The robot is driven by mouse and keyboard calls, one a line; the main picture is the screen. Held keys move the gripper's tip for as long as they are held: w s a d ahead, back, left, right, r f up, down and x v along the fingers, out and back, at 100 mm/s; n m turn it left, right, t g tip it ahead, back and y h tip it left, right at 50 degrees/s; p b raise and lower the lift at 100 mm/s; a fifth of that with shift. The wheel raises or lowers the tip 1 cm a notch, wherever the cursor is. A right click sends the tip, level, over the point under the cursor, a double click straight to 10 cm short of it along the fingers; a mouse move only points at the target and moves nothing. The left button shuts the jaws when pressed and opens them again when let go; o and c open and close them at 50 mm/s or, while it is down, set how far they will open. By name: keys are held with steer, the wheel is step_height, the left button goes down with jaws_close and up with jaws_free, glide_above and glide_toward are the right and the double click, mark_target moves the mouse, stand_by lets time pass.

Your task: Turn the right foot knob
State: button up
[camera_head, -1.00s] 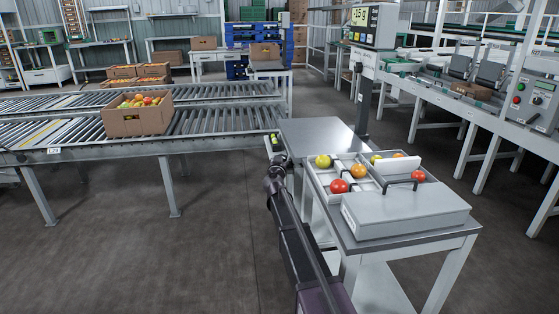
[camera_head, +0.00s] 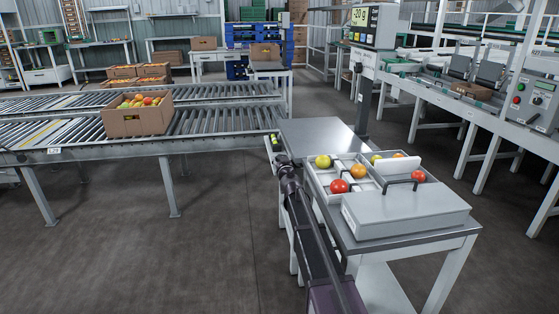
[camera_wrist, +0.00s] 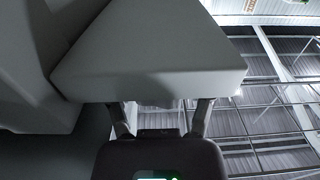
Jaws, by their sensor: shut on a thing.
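A bench scale stands at the far end of the metal table, with a bare grey platform (camera_head: 318,137) and a display (camera_head: 372,24) on a post. The display reads about -20 g. My gripper (camera_head: 275,142) is at the platform's left edge, low beside it. In the wrist view my gripper's (camera_wrist: 160,118) two fingers reach up under a pale grey block (camera_wrist: 150,60), and their tips are hidden by it. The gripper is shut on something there. The right foot knob itself cannot be made out in either view.
A divided tray (camera_head: 322,184) with several tomatoes and a grey lidded case (camera_head: 408,212) with a handle stand on the table, close to the right of my arm. A roller conveyor (camera_head: 215,122) carrying a tomato carton (camera_head: 137,122) lies to the left. Open floor lies between.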

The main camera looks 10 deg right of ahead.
steer(key=shift+w, duration=0.1)
stand_by(0.3)
steer(key=o, duration=1.1)
steer(key=shift+o, duration=0.2)
steer(key=s, duration=1.2)
steer(key=shift+d, duration=0.1)
